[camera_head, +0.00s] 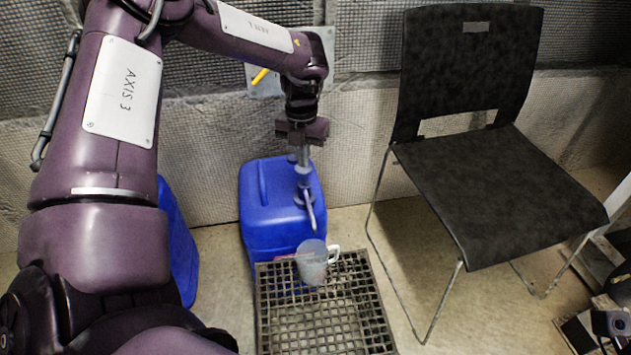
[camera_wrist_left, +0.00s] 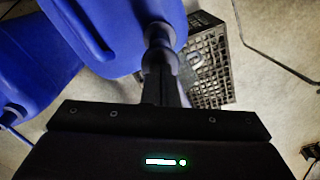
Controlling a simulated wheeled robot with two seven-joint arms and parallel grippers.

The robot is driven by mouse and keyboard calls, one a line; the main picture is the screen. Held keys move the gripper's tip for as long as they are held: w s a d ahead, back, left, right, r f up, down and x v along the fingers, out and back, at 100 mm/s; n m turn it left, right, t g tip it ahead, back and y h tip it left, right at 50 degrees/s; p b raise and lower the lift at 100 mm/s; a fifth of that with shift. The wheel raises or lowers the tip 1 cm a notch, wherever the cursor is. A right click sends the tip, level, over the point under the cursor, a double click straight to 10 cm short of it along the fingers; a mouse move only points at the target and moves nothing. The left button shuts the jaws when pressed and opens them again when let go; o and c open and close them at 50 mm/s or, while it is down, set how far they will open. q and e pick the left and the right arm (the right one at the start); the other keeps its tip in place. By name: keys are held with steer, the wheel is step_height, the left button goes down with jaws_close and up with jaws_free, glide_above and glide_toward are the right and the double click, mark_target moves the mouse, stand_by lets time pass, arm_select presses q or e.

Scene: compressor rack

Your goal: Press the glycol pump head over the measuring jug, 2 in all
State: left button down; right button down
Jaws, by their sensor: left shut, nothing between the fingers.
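The glycol pump (camera_head: 306,188) is a grey pump with a downward spout on top of a blue canister (camera_head: 262,195). The measuring jug (camera_head: 312,262), a pale translucent cup with a white handle, stands below the spout at the grate's back edge. My left gripper (camera_head: 302,152) is shut and empty, pointing down right over the pump head; I cannot tell whether it touches. In the left wrist view its dark fingers (camera_wrist_left: 163,88) line up with the grey pump (camera_wrist_left: 160,38), hiding part of it.
A dark grate (camera_head: 325,318) lies on the floor in front of the canister. A black chair (camera_head: 490,170) stands to the right. Another blue canister (camera_head: 178,245) is partly behind my left arm. A padded wall is close behind.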

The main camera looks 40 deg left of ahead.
arm_select(q)
steer(key=shift+s+f+b, duration=0.1)
steer(key=shift+f+b, duration=1.35)
steer(key=shift+f, duration=0.55)
steer(key=shift+r, duration=0.15)
steer(key=shift+r+p, duration=1.9)
steer(key=shift+r, duration=0.65)
step_height(320, 180, up, 6)
steer(key=p, duration=0.4)
